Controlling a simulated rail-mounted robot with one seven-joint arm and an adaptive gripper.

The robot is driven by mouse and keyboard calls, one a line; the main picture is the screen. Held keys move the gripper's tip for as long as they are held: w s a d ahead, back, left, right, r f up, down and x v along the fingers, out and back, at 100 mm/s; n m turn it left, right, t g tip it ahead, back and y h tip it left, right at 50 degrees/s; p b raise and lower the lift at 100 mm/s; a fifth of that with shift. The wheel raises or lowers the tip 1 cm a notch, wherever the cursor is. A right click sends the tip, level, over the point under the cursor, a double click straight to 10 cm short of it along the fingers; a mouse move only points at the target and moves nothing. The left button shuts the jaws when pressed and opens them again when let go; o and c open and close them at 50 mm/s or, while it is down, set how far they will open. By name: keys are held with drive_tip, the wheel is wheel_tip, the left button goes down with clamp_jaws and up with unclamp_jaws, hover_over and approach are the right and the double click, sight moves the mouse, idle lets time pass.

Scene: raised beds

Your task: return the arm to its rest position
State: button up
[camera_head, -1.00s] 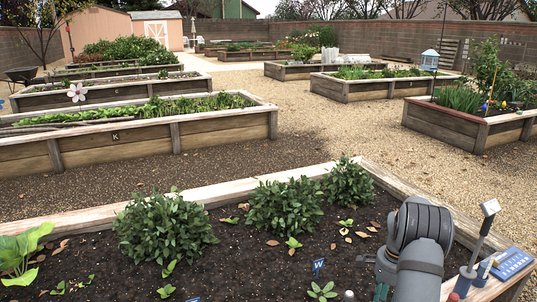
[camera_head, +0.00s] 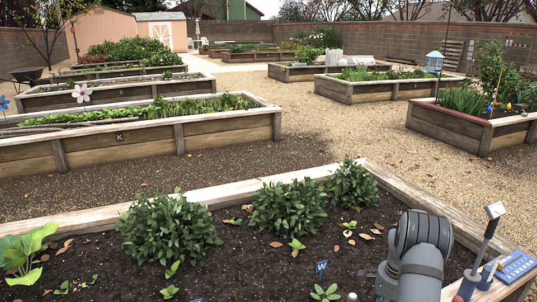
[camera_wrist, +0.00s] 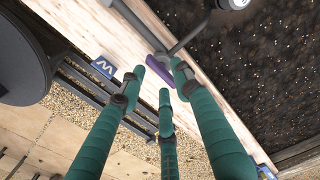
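My arm (camera_head: 418,250) is grey and rounded, and it reaches in at the bottom right of the head view, over the near raised bed. My gripper (camera_wrist: 160,78) shows in the wrist view as teal-sleeved fingers with dark joints. The fingertips stand apart, and nothing is seen held between them. They point towards the wooden rim (camera_wrist: 130,35) of a bed, with a purple piece (camera_wrist: 158,70) lying beyond the tips. Whether the fingers touch it cannot be told. In the head view the fingers are mostly hidden by the arm and the picture's edge.
The near bed's soil holds leafy bushes (camera_head: 288,206), seedlings and a blue tag (camera_head: 321,270). On its right rim stand a grey-handled tool (camera_head: 488,235) and a blue tray (camera_head: 514,266), close to my arm. Gravel paths (camera_head: 330,130) lie open between the other beds.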

wheel_tip(320, 180, up, 11)
wheel_tip(320, 180, down, 11)
drive_tip(key=shift+s+f, duration=0.1)
drive_tip(key=shift+f, duration=0.25)
drive_tip(key=shift+n+p, duration=0.55)
drive_tip(key=shift+n, duration=1.25)
